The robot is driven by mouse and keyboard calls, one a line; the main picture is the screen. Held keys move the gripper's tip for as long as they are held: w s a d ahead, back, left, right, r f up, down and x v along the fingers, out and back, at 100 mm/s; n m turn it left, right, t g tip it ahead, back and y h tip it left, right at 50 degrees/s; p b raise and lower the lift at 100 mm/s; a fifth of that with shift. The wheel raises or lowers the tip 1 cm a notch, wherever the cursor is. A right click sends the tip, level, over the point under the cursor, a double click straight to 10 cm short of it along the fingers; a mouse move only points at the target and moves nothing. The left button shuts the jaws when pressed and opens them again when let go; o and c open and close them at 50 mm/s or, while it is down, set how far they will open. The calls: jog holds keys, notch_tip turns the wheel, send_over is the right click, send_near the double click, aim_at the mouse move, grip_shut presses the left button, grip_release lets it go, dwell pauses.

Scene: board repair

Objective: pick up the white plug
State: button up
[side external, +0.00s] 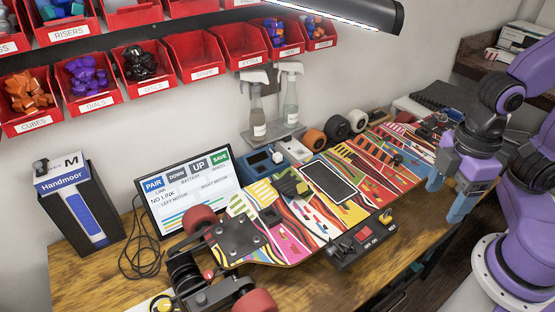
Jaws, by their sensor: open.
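My gripper (449,196) is at the right of the side external view, its two blue fingers pointing down and apart, with nothing seen between them. It is beside the right end of the colourful skateboard (270,225). A small white piece (278,157) sits at a blue box behind the board; it may be the white plug, but it is too small to be sure. It is well to the left of my gripper, not touching it. Another small pale piece (163,304) lies at the table's lower left edge, partly cut off.
The upturned board spans the wooden table (95,265), with a black switch box (358,241) at its front edge. A screen (190,190) and spray bottles (258,112) stand behind. Red bins (194,58) and a lamp (340,14) are above.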

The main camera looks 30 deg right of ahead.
jog(key=shift+c, duration=1.3)
